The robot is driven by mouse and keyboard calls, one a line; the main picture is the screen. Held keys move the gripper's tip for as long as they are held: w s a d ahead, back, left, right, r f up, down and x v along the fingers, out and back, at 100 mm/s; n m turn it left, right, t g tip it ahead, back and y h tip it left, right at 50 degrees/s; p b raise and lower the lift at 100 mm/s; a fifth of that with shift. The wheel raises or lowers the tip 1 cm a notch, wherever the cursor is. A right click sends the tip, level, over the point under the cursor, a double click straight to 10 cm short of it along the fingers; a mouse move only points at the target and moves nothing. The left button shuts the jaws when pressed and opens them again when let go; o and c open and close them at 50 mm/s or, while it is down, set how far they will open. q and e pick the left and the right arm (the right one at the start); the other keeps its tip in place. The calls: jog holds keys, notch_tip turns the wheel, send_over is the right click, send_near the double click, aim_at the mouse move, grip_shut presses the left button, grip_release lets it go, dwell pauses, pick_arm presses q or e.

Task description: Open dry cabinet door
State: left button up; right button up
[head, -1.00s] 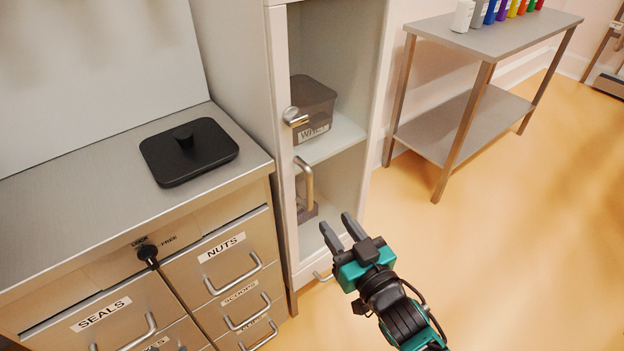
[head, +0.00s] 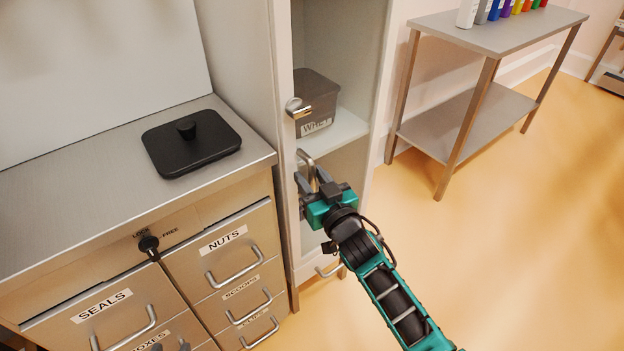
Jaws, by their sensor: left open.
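The dry cabinet (head: 283,215) is a tall pale cabinet in the middle of the head view. Its glazed door looks closed, with a metal knob (head: 296,108) and, below it, a vertical bar handle (head: 305,158). My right gripper (head: 311,178), teal and black, is at this handle with one finger on each side of its lower part. The gripper hides that part, and I cannot tell whether the fingers press on it. My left gripper (head: 171,346) shows only as grey fingertips at the bottom edge, apart and in front of the drawers.
A labelled grey bin (head: 317,100) stands on the cabinet's shelf. To the left is a steel counter (head: 80,215) with a black lid (head: 190,150) and labelled drawers (head: 225,240). A steel side table (head: 500,40) with coloured bottles stands at the right. The floor right of the cabinet is clear.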

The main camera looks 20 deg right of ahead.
grip_shut()
dwell(0.3)
dwell(0.3)
